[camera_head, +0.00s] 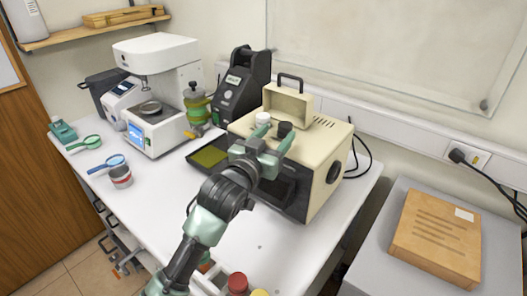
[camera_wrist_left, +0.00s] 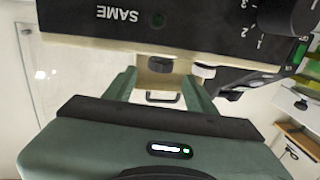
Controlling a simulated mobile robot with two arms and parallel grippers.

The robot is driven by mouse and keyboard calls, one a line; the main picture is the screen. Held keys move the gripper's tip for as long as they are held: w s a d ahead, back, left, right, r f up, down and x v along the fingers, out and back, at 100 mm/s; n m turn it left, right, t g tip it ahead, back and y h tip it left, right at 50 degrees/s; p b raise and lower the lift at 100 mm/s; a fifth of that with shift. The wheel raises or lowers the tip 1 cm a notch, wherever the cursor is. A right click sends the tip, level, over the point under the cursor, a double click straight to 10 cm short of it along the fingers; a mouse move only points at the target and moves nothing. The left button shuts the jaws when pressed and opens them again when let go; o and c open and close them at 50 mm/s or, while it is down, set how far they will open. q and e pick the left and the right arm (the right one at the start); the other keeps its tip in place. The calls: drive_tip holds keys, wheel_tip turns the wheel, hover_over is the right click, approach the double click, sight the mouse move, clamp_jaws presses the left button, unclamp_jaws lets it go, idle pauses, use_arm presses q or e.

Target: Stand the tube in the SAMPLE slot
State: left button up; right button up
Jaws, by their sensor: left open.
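My left gripper (camera_head: 270,140) is open over the front of a beige instrument (camera_head: 330,165) with a dark front. In the left wrist view its two fingers (camera_wrist_left: 160,88) stand apart, and I see nothing gripped between them. Beyond them, that view shows a dark panel (camera_wrist_left: 85,15) with lettering that looks like "SAME" and a green light. A white round piece (camera_head: 263,118) and a dark round piece (camera_head: 285,129) stand at the instrument's top, just behind the fingers. I cannot make out a tube or a labelled SAMPLE slot for certain. My right gripper is not in view.
A black device (camera_head: 243,85) stands behind the instrument, and a white machine (camera_head: 160,75) stands at the back left. Magnifiers and a small tin (camera_head: 120,175) lie on the left of the white table. Red-capped (camera_head: 238,283) containers sit at the front edge.

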use_arm(q)
drive_tip(key=b+v, duration=0.1)
drive_tip(key=v, duration=0.6)
drive_tip(key=shift+s, duration=0.35)
drive_tip(key=shift+a, duration=0.1)
idle(0.7)
